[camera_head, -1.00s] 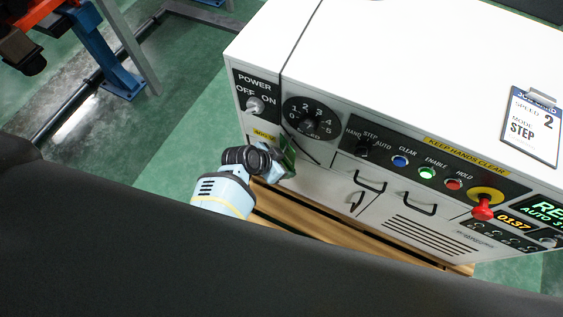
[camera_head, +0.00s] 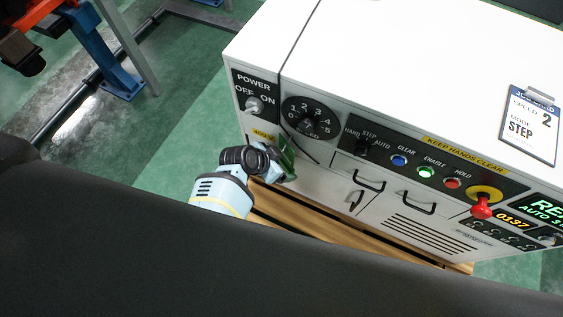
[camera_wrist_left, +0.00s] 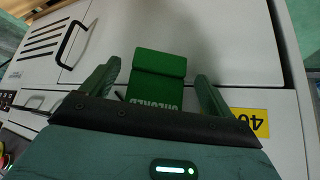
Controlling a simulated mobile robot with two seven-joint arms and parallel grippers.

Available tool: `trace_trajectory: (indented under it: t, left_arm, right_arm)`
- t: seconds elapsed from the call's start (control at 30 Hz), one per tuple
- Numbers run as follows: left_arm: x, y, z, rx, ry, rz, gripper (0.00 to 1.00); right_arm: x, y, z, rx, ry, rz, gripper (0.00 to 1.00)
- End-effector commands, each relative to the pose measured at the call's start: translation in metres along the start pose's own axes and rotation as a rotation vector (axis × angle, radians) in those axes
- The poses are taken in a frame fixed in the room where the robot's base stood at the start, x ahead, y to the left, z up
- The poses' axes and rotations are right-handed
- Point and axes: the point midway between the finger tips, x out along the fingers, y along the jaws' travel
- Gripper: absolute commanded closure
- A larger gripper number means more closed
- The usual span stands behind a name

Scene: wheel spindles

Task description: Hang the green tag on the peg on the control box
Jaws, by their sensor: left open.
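The control box (camera_head: 370,80) is a large white cabinet with a black control panel. The green tag (camera_wrist_left: 157,75) shows in the left wrist view against the white front, between my gripper's fingers, with white lettering upside down and partly hidden. My left gripper (camera_wrist_left: 153,82) is open, its two fingers apart on either side of the tag. In the head view my left gripper (camera_head: 286,163) is at the box's front left, below the dial, with a bit of green showing there. I cannot clearly make out the peg. My right gripper is not in view.
The power switch (camera_head: 254,105) and the dial (camera_head: 310,119) are just above my left gripper. Black door handles (camera_head: 369,181) stick out to its right. A yellow label (camera_wrist_left: 252,121) is beside the tag. A wooden pallet (camera_head: 330,227) lies under the box. A clipboard (camera_head: 530,125) lies on top.

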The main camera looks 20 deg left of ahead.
Motion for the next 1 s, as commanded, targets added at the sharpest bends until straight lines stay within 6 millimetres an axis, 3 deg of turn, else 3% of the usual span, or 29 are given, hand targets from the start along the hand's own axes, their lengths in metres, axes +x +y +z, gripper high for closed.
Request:
trace_trajectory:
  t: [0.27,0.5,1.0]
  left_arm:
    - [-0.041,0.000,-0.003,0.003,0.005,-0.002,0.11]
    - [-0.068,0.002,-0.002,0.002,0.003,0.003,0.11]
    - [-0.074,0.003,-0.001,0.001,0.002,0.006,0.11]
  right_arm:
    - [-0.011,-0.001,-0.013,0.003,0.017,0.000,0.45]
    - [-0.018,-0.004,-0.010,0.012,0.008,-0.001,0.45]
    - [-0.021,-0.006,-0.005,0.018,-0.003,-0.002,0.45]
